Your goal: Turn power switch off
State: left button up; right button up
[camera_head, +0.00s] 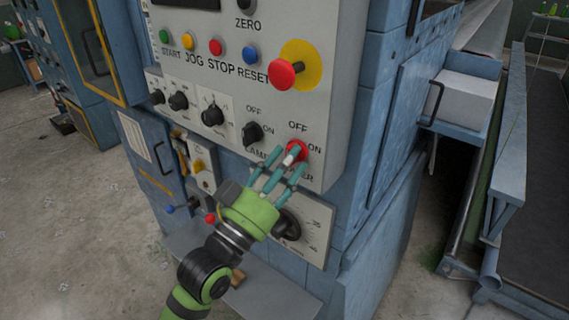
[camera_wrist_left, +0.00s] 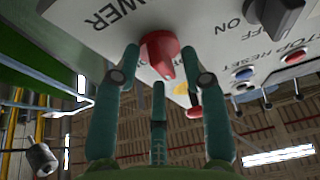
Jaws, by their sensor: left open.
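The power switch is a red rotary knob (camera_head: 297,148) at the lower right of the grey control panel, with OFF and ON labels by it. In the left wrist view the red knob (camera_wrist_left: 161,53) shows between my fingertips, below the upside-down letters "WER". My left gripper (camera_head: 281,166) is open, its teal fingers reaching up to the knob and partly covering it and its label. In the left wrist view my left gripper (camera_wrist_left: 165,65) has fingers on both sides of the knob; I cannot tell whether they touch it. My right gripper is not in view.
A black OFF/ON knob (camera_head: 253,133) sits just left of the red one. A red emergency button (camera_head: 286,75) on a yellow disc sticks out above. A black dial (camera_head: 289,224) is below my gripper. A conveyor (camera_head: 535,150) stands at the right.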

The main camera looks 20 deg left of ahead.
pick_arm(q)
jog(key=v, duration=1.2)
dwell(0.3)
jog(key=w+a+f+n+g+y, duration=0.1)
jog(key=w+a+f+g+y, duration=0.15)
jog(key=f, duration=1.05)
jog(key=w+a+f+n+g+y, duration=0.1)
jog(key=w+f+g+y, duration=0.15)
jog(key=f, duration=0.95)
jog(key=s+a+f+g+y, duration=0.1)
jog(key=s+f+g, duration=0.15)
jog(key=f, duration=0.65)
jog(key=s+a+f+g, duration=0.1)
jog(key=s+f+g, duration=0.15)
jog(key=f, duration=0.75)
jog(key=s+f+g+y, duration=0.1)
jog(key=s+f+g, duration=0.4)
jog(key=s+f, duration=0.9)
jog(key=s+f+g, duration=0.2)
jog(key=s+f, duration=0.2)
jog(key=s, duration=0.4)
jog(key=s+f+g, duration=0.3)
jog(key=s+f, duration=0.2)
jog(key=s, duration=0.3)
jog(key=shift+s+d+m+y, duration=0.2)
jog(key=shift+d+m+y, duration=0.1)
jog(key=shift+d+y, duration=0.1)
